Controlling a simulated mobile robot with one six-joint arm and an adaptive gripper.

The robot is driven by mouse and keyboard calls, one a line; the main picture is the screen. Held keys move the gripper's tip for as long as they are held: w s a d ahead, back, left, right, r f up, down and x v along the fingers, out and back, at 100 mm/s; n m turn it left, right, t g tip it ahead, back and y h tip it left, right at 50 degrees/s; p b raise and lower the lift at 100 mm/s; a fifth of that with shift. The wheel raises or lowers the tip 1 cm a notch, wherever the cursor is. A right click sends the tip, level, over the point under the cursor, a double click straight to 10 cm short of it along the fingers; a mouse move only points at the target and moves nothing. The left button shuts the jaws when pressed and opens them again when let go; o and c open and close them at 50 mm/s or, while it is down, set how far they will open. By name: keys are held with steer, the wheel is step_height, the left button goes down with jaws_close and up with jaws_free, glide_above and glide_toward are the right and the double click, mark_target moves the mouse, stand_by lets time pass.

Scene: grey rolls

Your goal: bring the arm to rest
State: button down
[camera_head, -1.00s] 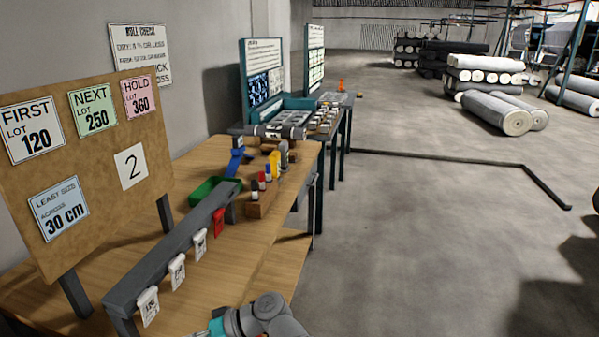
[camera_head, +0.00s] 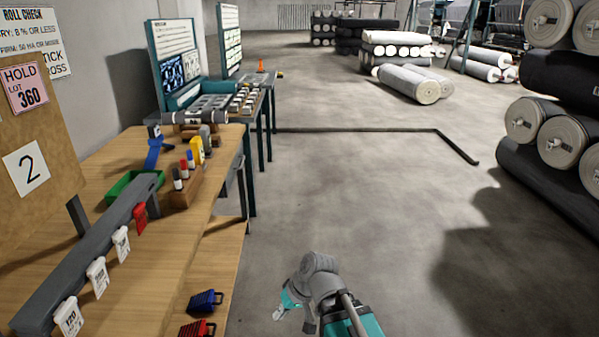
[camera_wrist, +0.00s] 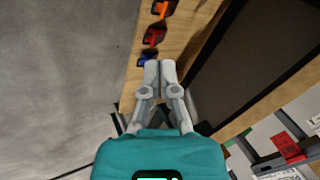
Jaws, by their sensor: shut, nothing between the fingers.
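My gripper (camera_head: 279,314) is in the lower middle of the head view, at the end of my folded grey and teal arm. It is over the floor, just right of the wooden bench (camera_head: 165,245). In the wrist view my gripper (camera_wrist: 160,66) has its two grey fingertips together, with nothing between them. Past the fingertips lie a blue item (camera_wrist: 147,58) and a red item (camera_wrist: 154,36) on a wooden surface. I cannot tell whether the tips touch anything.
A blue slotted item (camera_head: 205,301) and a red one (camera_head: 197,328) lie at the bench's near right edge. A grey rail (camera_head: 85,262) with hanging tags runs along the bench. Stacked rolls (camera_head: 560,130) stand at right. The floor (camera_head: 350,210) between is largely clear.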

steer(key=w+d+f+m+h+b, duration=0.1)
steer(key=d+f+m+h, duration=0.15)
steer(key=d, duration=0.85)
steer(key=w+d+f+m+h, duration=0.15)
steer(key=d+h, duration=0.25)
steer(key=d, duration=0.8)
step_height(320, 180, up, 24)
steer(key=p, duration=2.3)
steer(key=shift+s+a+f+m, duration=0.15)
steer(key=shift+s+a+m, duration=0.05)
steer(key=shift+s+m, duration=0.2)
steer(key=shift+y, duration=0.25)
